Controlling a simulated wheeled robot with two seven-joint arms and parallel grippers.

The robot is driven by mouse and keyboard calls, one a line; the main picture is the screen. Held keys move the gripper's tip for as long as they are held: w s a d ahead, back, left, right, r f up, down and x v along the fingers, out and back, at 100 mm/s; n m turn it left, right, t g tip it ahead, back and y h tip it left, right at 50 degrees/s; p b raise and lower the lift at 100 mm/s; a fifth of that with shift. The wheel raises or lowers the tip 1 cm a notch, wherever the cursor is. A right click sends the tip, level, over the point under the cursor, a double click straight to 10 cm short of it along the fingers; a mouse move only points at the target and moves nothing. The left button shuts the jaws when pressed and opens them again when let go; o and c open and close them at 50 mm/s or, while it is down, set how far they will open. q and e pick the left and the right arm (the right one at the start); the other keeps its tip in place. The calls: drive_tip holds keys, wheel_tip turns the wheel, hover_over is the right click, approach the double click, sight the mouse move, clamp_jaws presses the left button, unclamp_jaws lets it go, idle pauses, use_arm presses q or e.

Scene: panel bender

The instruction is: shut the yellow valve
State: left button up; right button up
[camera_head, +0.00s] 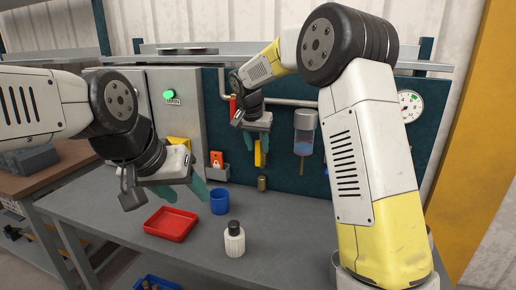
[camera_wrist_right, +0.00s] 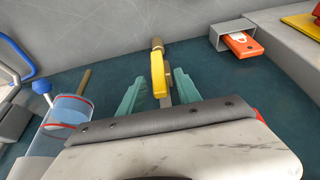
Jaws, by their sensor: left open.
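The yellow valve lever (camera_head: 258,154) is on the teal back panel, upright in the head view, above a brass fitting (camera_head: 262,183). In the right wrist view the yellow lever (camera_wrist_right: 158,75) lies in line with the brass end (camera_wrist_right: 157,44). My right gripper (camera_head: 262,142) is at the lever. Its two teal fingers (camera_wrist_right: 158,90) stand on either side of the lever with visible gaps, so it is open; contact is not visible. My left gripper (camera_head: 186,190) is open and empty above the bench, left of the valve. The valve body is partly hidden by my right gripper.
A red tray (camera_head: 171,224), blue cup (camera_head: 219,201) and white bottle with dark cap (camera_head: 234,240) stand on the grey bench. An orange card sits in a grey holder (camera_head: 222,172) left of the valve. A clear cup-like vessel (camera_head: 304,135) and a gauge (camera_head: 410,106) are on the right.

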drive_tip(key=shift+w+f, duration=0.2)
drive_tip(key=shift+f, duration=0.4)
clamp_jaws()
idle(1.1)
